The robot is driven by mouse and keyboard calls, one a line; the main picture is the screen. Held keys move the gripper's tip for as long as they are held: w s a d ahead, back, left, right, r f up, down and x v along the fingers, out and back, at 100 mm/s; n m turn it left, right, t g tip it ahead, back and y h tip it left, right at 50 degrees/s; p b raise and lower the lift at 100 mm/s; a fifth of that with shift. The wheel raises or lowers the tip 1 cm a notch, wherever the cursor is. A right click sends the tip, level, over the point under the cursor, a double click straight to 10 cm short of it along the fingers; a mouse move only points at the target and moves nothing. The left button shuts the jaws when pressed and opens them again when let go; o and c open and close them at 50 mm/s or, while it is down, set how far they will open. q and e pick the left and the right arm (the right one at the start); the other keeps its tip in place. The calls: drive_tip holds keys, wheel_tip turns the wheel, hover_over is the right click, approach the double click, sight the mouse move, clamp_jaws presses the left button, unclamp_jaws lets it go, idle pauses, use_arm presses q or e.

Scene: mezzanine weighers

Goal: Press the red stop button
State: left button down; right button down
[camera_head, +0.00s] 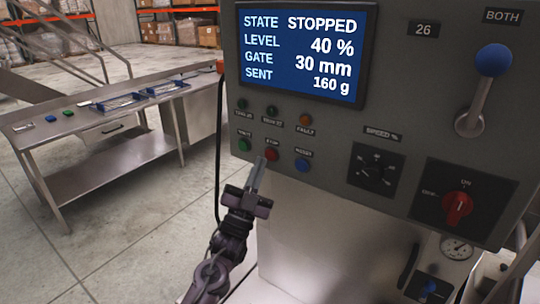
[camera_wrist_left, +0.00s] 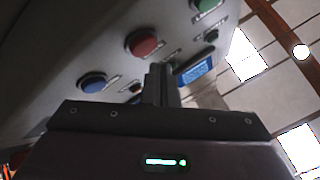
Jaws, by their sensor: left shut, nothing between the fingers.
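The red stop button (camera_head: 271,153) is in the lower row of the grey control panel, between a green button (camera_head: 244,145) and a blue button (camera_head: 303,165). My left gripper (camera_head: 259,163) is shut and empty, its fingertips just below and left of the red button. In the left wrist view the red button (camera_wrist_left: 142,43) shows fully, up and left of the fingertips (camera_wrist_left: 160,70). I cannot tell whether the tips touch the panel. The screen (camera_head: 305,50) reads STATE STOPPED, LEVEL 40 %, GATE 30 mm, SENT 160 g. My right gripper is not in view.
The panel also carries small indicator lamps, a speed dial (camera_head: 376,170), a red rotary switch (camera_head: 458,208) and a blue-knobbed lever (camera_head: 493,60). A steel table (camera_head: 110,174) with trays stands at left. A black cable (camera_head: 219,140) hangs beside the panel's left edge.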

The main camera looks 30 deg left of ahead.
use_arm(q)
drive_tip(key=s+p, duration=0.1)
drive_tip(key=s, duration=0.3)
drive_tip(key=shift+s+a, duration=0.15)
drive_tip(key=shift+s, duration=0.1)
idle(0.6)
